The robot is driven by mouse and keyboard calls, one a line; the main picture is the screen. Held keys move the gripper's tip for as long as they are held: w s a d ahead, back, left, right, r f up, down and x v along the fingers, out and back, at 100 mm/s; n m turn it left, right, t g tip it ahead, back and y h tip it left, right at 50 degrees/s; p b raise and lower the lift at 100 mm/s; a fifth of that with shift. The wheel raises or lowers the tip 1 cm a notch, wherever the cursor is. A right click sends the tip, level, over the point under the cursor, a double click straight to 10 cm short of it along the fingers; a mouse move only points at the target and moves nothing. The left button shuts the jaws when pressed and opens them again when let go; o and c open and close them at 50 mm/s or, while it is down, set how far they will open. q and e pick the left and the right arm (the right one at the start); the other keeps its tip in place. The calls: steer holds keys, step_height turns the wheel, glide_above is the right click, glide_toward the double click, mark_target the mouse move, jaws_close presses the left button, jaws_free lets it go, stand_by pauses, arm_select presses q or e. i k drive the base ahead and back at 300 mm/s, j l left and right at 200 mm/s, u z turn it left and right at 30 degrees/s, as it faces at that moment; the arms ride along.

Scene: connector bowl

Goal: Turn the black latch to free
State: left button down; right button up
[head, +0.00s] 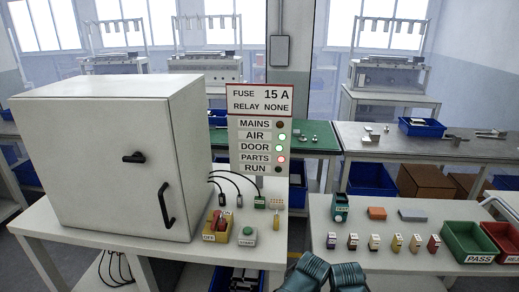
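A white cabinet (98,165) stands on the left table with its door shut. The black latch (134,157) is a short bar on the upper part of the door, lying roughly level. A longer black handle (165,205) is to its right and lower. Two dark teal ribbed parts of my own arms show at the bottom centre edge, well away from the latch. No gripper fingers show, so I cannot see either gripper. Nothing touches the latch.
A sign (261,140) shows AIR and DOOR lit green and PARTS red. The right table holds small parts and a PASS bin (470,243).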

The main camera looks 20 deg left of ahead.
mark_target(137, 157)
steer(key=u, duration=1.6)
